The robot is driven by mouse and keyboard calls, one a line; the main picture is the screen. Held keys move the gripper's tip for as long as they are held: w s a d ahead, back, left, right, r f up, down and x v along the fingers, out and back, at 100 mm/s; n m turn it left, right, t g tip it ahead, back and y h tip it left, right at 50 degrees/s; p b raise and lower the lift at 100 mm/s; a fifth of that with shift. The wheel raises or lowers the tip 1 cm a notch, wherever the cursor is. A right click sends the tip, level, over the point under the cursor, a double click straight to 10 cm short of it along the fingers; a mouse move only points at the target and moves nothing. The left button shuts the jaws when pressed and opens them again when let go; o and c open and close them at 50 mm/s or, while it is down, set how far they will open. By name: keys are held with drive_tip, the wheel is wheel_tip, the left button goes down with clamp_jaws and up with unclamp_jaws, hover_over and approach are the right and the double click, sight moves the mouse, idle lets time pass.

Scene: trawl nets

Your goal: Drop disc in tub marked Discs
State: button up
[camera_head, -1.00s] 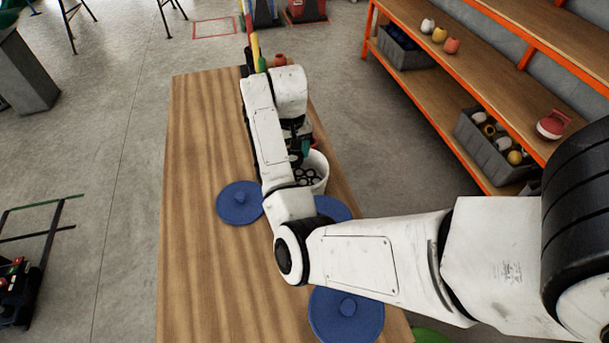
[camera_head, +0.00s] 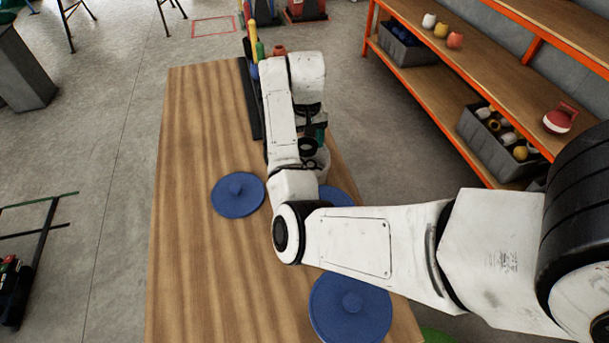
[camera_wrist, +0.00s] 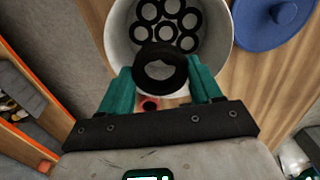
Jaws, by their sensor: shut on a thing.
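In the wrist view my gripper (camera_wrist: 160,82) has its teal fingers shut on a black ring-shaped disc (camera_wrist: 160,68). The disc is at the near rim of a white tub (camera_wrist: 118,45), overlapping its mouth in the picture; its height above the rim is hard to judge. Several black rings (camera_wrist: 168,12) lie in the tub. No marking on the tub can be read. In the head view the tub (camera_head: 322,160) is mostly hidden by my arm.
Blue round lids (camera_head: 237,195) lie on the wooden table (camera_head: 200,120); one (camera_wrist: 270,22) is beside the tub. A small red thing (camera_wrist: 148,103) shows below the disc. A black strip (camera_head: 249,98) lies left of my arm. Orange shelves (camera_head: 420,105) stand at right.

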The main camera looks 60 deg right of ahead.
drive_tip(key=shift+f, duration=0.35)
drive_tip(key=o, duration=1.1)
wheel_tip(320, 180, up, 11)
drive_tip(key=p, duration=0.3)
drive_tip(key=shift+f, duration=0.1)
